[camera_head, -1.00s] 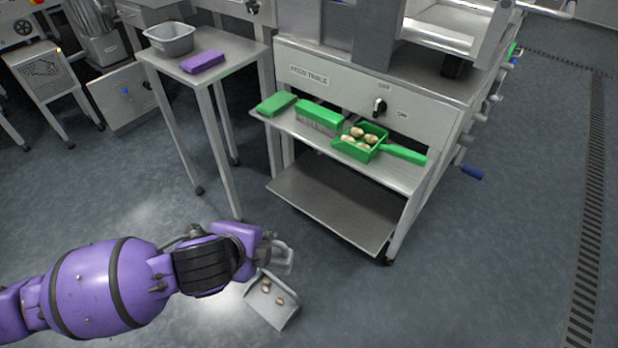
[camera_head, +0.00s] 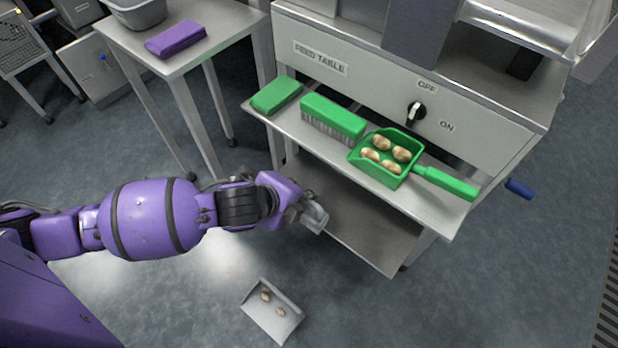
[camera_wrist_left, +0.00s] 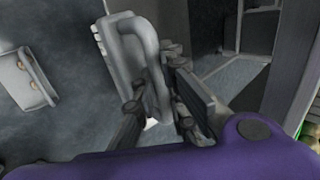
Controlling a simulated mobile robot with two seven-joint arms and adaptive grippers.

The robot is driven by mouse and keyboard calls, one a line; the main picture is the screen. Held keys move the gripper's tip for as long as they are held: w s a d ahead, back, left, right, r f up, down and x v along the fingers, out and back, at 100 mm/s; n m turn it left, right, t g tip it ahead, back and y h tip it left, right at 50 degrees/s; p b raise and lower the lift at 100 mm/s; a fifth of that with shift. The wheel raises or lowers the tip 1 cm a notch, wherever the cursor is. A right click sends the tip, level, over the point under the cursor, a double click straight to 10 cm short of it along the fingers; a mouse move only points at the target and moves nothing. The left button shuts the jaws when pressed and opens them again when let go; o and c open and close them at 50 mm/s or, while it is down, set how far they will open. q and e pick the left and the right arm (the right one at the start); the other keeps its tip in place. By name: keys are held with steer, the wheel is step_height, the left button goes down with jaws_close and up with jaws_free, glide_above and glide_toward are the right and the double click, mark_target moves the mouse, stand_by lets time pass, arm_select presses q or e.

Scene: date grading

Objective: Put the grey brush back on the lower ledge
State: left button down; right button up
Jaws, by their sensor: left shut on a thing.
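My left gripper (camera_head: 297,209) is shut on the grey brush (camera_head: 315,218) and holds it in front of the lower ledge (camera_head: 380,240), near its left front part. In the left wrist view, the fingers (camera_wrist_left: 158,95) close around the handle of the brush (camera_wrist_left: 120,50). The lower ledge is a bare metal shelf below the upper ledge; my arm and gripper hide its left part. I cannot tell whether the brush touches the ledge. My right gripper is not in view.
The upper ledge (camera_head: 440,215) holds a green block (camera_head: 276,94), a green brush (camera_head: 333,116) and a green scoop (camera_head: 405,168) with several dates. A grey dustpan (camera_head: 262,323) with dates lies on the floor. A side table (camera_head: 225,25) bears a purple block (camera_head: 176,39).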

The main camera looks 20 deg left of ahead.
arm_select(q)
steer(key=shift+w+d+m+b, duration=0.2)
steer(key=shift+w+m+b, duration=0.1)
steer(key=shift+w, duration=0.75)
steer(key=w+a+f+b, duration=0.4)
steer(key=w+f+b, duration=0.4)
steer(key=w+f, duration=0.3)
steer(key=shift+w+a+f, duration=0.2)
steer(key=shift+w+f, duration=0.15)
steer(key=shift+f, duration=0.25)
steer(key=c, duration=2.2)
jaws_free()
steer(key=shift+f, duration=0.2)
steer(key=o, duration=0.4)
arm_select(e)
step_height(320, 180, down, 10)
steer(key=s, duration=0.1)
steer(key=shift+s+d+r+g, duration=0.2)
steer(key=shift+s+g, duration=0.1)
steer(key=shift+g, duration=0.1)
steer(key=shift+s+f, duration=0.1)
